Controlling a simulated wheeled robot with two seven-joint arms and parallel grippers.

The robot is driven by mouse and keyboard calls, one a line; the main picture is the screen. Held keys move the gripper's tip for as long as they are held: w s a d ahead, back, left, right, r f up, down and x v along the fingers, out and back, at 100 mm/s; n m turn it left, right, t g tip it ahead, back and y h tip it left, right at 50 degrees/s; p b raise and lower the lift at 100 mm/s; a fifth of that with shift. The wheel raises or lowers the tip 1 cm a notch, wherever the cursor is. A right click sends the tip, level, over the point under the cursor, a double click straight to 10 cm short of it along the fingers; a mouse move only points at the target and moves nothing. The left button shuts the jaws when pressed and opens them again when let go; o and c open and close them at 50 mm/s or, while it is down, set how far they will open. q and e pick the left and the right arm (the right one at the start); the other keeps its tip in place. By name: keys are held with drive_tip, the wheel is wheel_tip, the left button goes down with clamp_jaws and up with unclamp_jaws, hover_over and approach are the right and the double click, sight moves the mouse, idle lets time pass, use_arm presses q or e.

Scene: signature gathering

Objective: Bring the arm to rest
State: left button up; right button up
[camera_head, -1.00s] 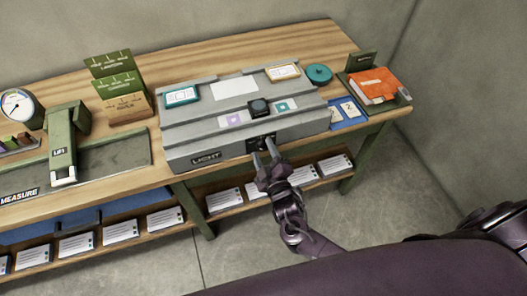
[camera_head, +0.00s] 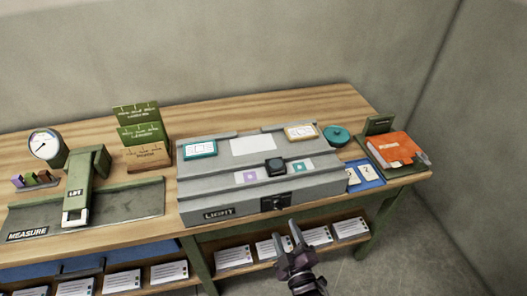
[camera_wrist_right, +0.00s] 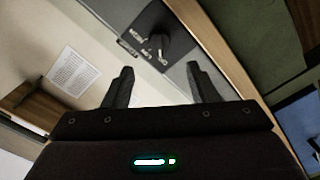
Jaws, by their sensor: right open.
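My right gripper (camera_head: 291,240) is open and empty in the head view, in front of the table's front edge. It points toward the grey box labelled LIGHT (camera_head: 240,214), just below the small black panel (camera_head: 276,200) on the box's front, and looks apart from it. In the right wrist view, the two dark fingers of the right gripper (camera_wrist_right: 164,88) are spread with nothing between them. A black knob (camera_wrist_right: 151,44) on its dark plate shows beyond the fingers. My left gripper is not in view.
The wooden table (camera_head: 240,112) also holds a green LIFT device (camera_head: 85,185), a dial (camera_head: 45,146), green card holders (camera_head: 140,125), a teal round thing (camera_head: 336,135) and an orange book (camera_head: 388,149). A lower shelf holds several white cards (camera_head: 233,256). Floor is clear at right.

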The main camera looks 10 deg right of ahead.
drive_tip(key=s+d+f+m+g+h, duration=0.1)
drive_tip(key=s+d+f+m+g, duration=0.2)
drive_tip(key=f, duration=0.9)
drive_tip(key=s+d+f+g, duration=0.3)
drive_tip(key=s+f+g, duration=0.25)
drive_tip(key=f, duration=0.75)
drive_tip(key=s+f+m+g, duration=0.1)
drive_tip(key=s+f+g, duration=0.1)
drive_tip(key=s+f, duration=0.3)
drive_tip(key=s+d+f+m+g, duration=0.1)
drive_tip(key=s+f+m+g, duration=0.1)
drive_tip(key=s, duration=1)
drive_tip(key=s+d+f+m+g, duration=0.1)
drive_tip(key=s+f+m+g, duration=0.1)
drive_tip(key=s+f+g, duration=0.2)
drive_tip(key=s+f, duration=0.3)
drive_tip(key=s, duration=0.1)
drive_tip(key=shift+s+f, duration=0.3)
